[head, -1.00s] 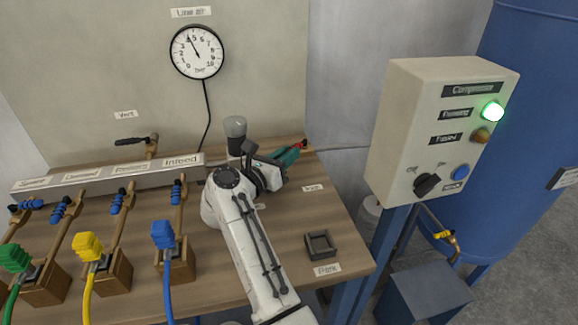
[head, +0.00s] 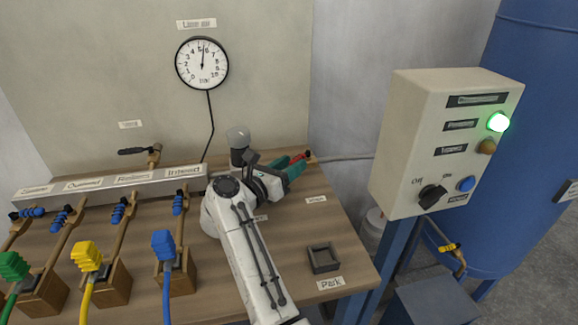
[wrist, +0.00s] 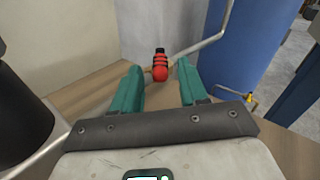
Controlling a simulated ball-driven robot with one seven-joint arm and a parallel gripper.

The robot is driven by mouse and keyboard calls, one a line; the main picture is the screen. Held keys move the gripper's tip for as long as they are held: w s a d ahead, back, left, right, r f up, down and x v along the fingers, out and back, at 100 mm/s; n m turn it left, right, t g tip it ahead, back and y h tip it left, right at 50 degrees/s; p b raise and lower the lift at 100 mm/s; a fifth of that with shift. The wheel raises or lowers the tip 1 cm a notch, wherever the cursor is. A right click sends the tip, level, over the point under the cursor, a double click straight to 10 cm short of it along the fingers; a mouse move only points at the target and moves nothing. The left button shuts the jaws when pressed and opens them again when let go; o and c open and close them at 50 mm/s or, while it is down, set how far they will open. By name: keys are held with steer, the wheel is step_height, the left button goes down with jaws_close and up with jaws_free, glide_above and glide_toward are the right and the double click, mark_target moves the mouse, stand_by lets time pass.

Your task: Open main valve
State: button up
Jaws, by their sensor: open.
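A red valve handle with a black end (wrist: 160,66) sits at the back right of the bench, on a brass-coloured fitting. It also shows in the head view as a small red piece (head: 300,156). My gripper (head: 294,166) is open, with its two green fingers apart. In the wrist view my gripper (wrist: 163,82) points at the red handle, which appears ahead, between the fingertips. I see no contact. The line air gauge (head: 202,63) has its needle between 5 and 6.
The compressor box (head: 425,145) shows a lit green lamp (head: 498,122). A dark square holder (head: 323,258) labelled Park sits on the bench front. A grey pipe (wrist: 205,42) runs behind the handle.

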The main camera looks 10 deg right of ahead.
steer(key=shift+r, duration=0.1)
steer(key=shift+r, duration=0.4)
steer(key=s+r+p, duration=0.1)
steer(key=s+r, duration=1.1)
steer(key=s, duration=0.2)
steer(key=shift+d+p, duration=0.3)
steer(key=shift+d, duration=0.1)
